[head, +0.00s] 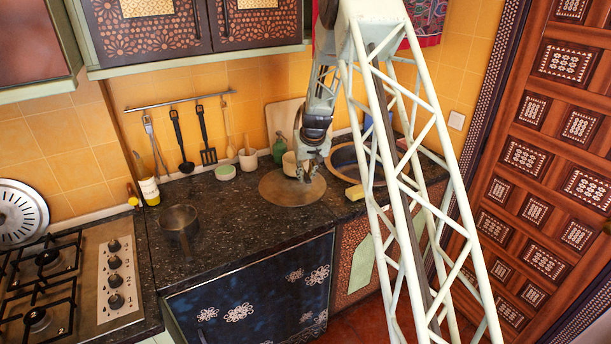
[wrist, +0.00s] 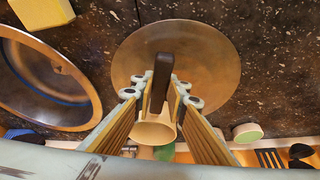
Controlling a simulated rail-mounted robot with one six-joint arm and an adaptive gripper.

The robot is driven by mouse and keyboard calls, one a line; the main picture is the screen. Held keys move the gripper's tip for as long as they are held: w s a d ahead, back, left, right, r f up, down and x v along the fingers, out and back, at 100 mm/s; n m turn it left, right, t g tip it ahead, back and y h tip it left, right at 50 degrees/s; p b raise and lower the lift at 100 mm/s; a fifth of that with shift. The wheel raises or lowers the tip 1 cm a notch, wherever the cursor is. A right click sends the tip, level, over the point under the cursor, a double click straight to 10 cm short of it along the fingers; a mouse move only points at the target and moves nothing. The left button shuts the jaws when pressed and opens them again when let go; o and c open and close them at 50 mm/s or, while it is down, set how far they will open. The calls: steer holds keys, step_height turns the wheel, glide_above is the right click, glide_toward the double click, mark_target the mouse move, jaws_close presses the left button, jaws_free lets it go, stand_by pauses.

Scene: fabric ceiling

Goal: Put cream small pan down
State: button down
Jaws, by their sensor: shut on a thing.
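The cream small pan (wrist: 153,131) has a dark brown handle (wrist: 161,78). My gripper (wrist: 160,94) is shut on the handle, with a finger on each side, in the wrist view. In the head view my gripper (head: 306,176) is over the right part of a round brown board (head: 285,194) on the counter. The pan (head: 289,164) shows there as a cream shape to the left of my gripper, partly hidden by it. I cannot tell whether the pan touches anything below.
A sink basin (head: 343,162) with a yellow block (head: 355,192) at its front is right of the board. A white mortar (head: 247,161), green bottle (head: 279,150) and green-topped tub (head: 225,173) stand behind. The dark counter (head: 235,222) between is clear.

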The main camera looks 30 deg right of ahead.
steer(key=shift+f+b, duration=0.4)
steer(key=shift+b, duration=0.1)
stand_by(0.7)
steer(key=c, duration=2.5)
jaws_free()
steer(key=shift+r, duration=0.1)
steer(key=shift+v, duration=5.85)
